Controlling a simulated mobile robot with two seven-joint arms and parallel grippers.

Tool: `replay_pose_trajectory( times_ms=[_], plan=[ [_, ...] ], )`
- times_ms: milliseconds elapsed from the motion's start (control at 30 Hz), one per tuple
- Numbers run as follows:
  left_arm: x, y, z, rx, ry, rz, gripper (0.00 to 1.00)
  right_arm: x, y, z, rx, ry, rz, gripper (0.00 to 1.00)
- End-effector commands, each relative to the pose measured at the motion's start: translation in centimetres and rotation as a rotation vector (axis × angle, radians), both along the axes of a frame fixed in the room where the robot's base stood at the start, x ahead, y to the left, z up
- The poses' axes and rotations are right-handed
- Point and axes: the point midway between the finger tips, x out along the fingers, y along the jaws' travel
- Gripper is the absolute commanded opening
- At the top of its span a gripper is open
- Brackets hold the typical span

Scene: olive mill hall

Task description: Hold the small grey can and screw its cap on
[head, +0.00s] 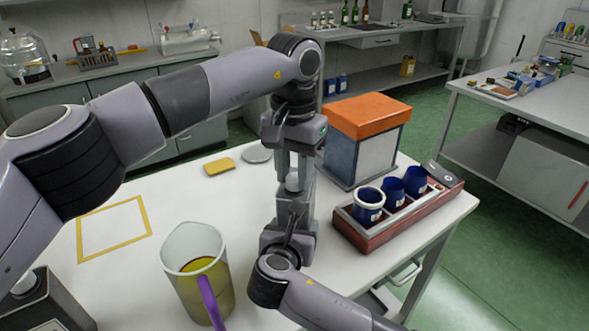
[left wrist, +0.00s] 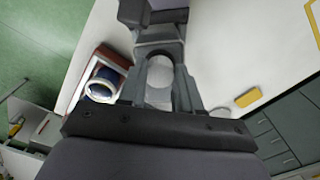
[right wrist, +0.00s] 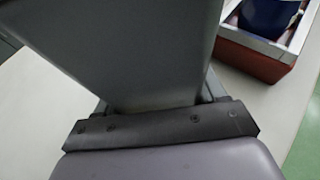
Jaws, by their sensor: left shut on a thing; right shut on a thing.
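My left gripper (head: 292,172) points down over the middle of the white table and is shut on a pale round cap (head: 292,182). The cap also shows between the fingers in the left wrist view (left wrist: 160,72). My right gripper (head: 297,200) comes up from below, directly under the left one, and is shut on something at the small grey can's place. The can is largely hidden by the fingers in the head view. In the right wrist view a big grey finger blocks it. I cannot tell whether cap and can touch.
A red tray (head: 372,242) with blue cups (head: 393,190) and an orange-lidded box (head: 368,135) stand close on the right. A jug (head: 182,262) with yellow liquid stands front left. A yellow frame (head: 80,240), yellow sponge (head: 219,166) and grey disc (head: 257,154) lie left.

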Motion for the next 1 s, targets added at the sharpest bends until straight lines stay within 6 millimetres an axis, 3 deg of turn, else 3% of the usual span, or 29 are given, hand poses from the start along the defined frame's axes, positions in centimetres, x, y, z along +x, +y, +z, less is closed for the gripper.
replay_pose_trajectory(
  times_ms=[400, 433, 500, 833, 1000],
  plan=[
    [0.0, 0.0, 0.1, 0.000, -0.002, -0.081, 0.06, 0.0, 0.0, 0.0, 0.000, 0.000, 0.000, 0.00],
    [0.0, 0.0, 0.1, 0.000, -0.002, -0.081, 0.36, 0.0, 0.0, 0.0, 0.000, 0.000, 0.000, 0.00],
    [0.0, 0.0, 0.1, 0.000, -0.001, -0.080, 0.59, 0.0, 0.0, 0.0, 0.000, 0.000, 0.000, 0.00],
    [0.0, 0.0, 0.2, 0.000, -0.001, -0.079, 0.59, 0.0, 0.0, 0.0, 0.000, 0.000, 0.000, 0.00],
    [0.1, 0.0, 1.8, -0.001, -0.004, -0.080, 0.59, 0.0, 0.0, 0.0, 0.000, 0.000, 0.000, 0.00]
  ],
)
